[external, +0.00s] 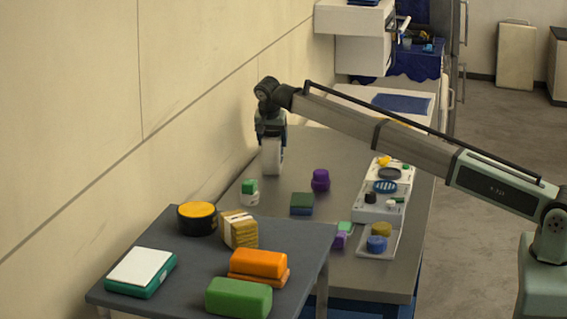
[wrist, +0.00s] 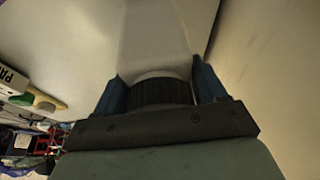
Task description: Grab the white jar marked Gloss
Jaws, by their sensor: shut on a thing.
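My gripper (external: 271,138) is shut on a white jar (external: 272,160), gripped near its top and held upright near the wall. In the wrist view my gripper (wrist: 160,88) has its blue fingers on both sides of a dark ribbed cap (wrist: 162,93). No lettering on the jar can be read, so I cannot confirm the Gloss mark. In the external view I cannot tell whether its bottom touches the grey table (external: 340,150). A smaller white container with a green top (external: 249,192) stands below and left of it.
A purple container (external: 320,180) and a green-and-blue block (external: 302,204) stand nearby on the table. A pale tray (external: 368,210) with small items lies to the right. A nearer dark table (external: 185,270) carries an orange-lidded tin (external: 197,218) and several blocks. The wall is close on the left.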

